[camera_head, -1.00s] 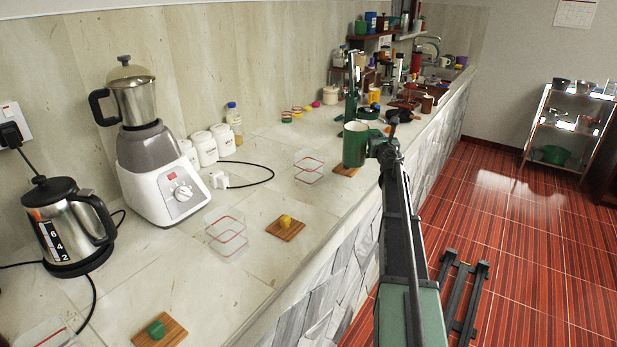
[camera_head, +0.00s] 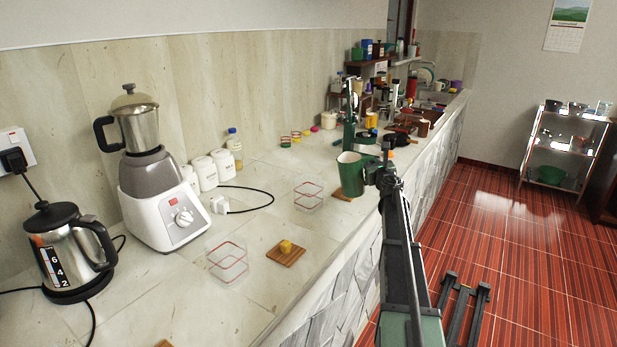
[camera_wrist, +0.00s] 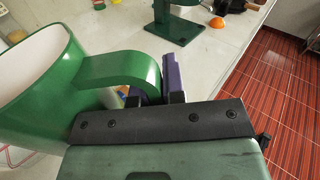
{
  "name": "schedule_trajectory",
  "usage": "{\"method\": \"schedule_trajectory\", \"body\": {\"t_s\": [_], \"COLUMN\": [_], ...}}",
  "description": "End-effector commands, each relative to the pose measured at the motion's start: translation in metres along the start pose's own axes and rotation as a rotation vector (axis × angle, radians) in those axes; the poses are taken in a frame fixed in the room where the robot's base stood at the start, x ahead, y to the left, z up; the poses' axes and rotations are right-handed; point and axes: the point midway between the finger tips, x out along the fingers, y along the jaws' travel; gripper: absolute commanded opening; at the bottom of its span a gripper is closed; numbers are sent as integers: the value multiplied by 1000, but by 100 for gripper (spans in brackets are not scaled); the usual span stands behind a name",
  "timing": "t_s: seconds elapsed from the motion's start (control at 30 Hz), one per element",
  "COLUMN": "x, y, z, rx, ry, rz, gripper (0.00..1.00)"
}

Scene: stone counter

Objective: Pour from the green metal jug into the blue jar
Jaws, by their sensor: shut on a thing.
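The green metal jug (camera_head: 351,175) is at the counter's front edge in the head view, leaning slightly to the left. It fills the left of the wrist view (camera_wrist: 40,90), with its pale inside showing and its handle toward the right. My gripper (camera_head: 374,172) is shut on the jug's handle; in the wrist view its fingers (camera_wrist: 172,78) are at the handle's right end. A small dark blue container (camera_head: 367,48) stands on the far shelf; I cannot tell whether it is the blue jar.
A wooden board (camera_head: 342,193) lies by the jug's base. A green stand (camera_head: 349,135) is behind it. Clear boxes (camera_head: 308,197) and a board with a yellow piece (camera_head: 286,251) lie nearer. A blender (camera_head: 158,200) and kettle (camera_head: 72,250) stand left.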

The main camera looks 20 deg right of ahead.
Motion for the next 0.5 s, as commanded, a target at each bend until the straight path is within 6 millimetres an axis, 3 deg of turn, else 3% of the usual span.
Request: {"method": "schedule_trajectory", "body": {"t_s": [0.33, 0.5], "x": [0, 0], "y": [11, 21], "z": [23, 23], "rx": [-169, -255], "ry": [0, 0], "rz": [0, 1], "gripper": [0, 0]}}
